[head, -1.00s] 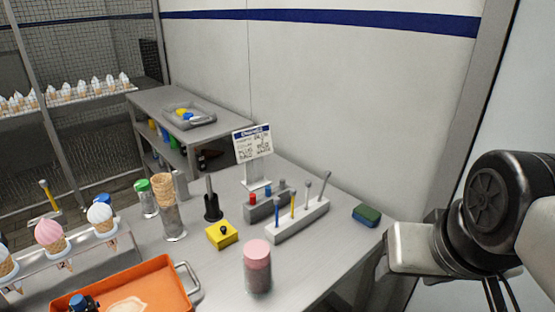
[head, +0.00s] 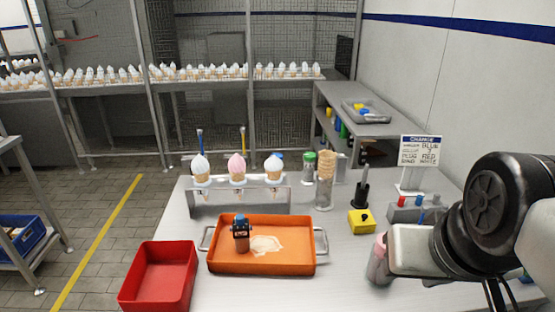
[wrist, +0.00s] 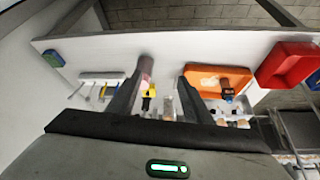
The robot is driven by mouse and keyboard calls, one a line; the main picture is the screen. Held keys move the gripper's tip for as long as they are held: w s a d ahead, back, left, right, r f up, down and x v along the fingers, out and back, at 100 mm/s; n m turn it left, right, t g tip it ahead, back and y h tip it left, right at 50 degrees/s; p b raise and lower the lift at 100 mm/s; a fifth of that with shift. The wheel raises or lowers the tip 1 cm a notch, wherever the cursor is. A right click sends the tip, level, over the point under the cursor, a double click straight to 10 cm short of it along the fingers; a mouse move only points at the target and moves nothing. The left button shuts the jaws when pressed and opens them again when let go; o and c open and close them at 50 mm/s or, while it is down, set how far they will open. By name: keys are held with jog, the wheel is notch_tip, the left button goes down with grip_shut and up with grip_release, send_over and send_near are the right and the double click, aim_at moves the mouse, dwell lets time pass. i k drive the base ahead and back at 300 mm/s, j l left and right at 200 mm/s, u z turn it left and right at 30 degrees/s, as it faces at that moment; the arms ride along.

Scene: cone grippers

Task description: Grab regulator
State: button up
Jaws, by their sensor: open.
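A small dark device with a brownish body and a black and blue top (head: 240,234) stands upright in the orange tray (head: 222,262); it looks most like the regulator, though I cannot be sure. It also shows in the wrist view (wrist: 227,90), to the right of my fingers. A yellow box with a black knob (head: 360,222) sits on the table to the right of the tray. My gripper (wrist: 162,80) is open and empty, apart from both things. In the head view my arm is at the right and the fingers do not show.
A cone rack (head: 250,200) stands behind the tray, and a red bin (head: 158,275) sits left of it. A sign (head: 421,152) and tool holders stand at the right.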

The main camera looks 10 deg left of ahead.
aim_at(241, 234)
jog(key=u, duration=1.05)
jog(key=i+j+z, duration=0.1)
jog(key=j, duration=0.2)
jog(key=i+j+z, duration=0.1)
jog(key=j, duration=0.25)
jog(key=i+j, duration=0.1)
jog(key=j, duration=0.25)
jog(key=z, duration=0.05)
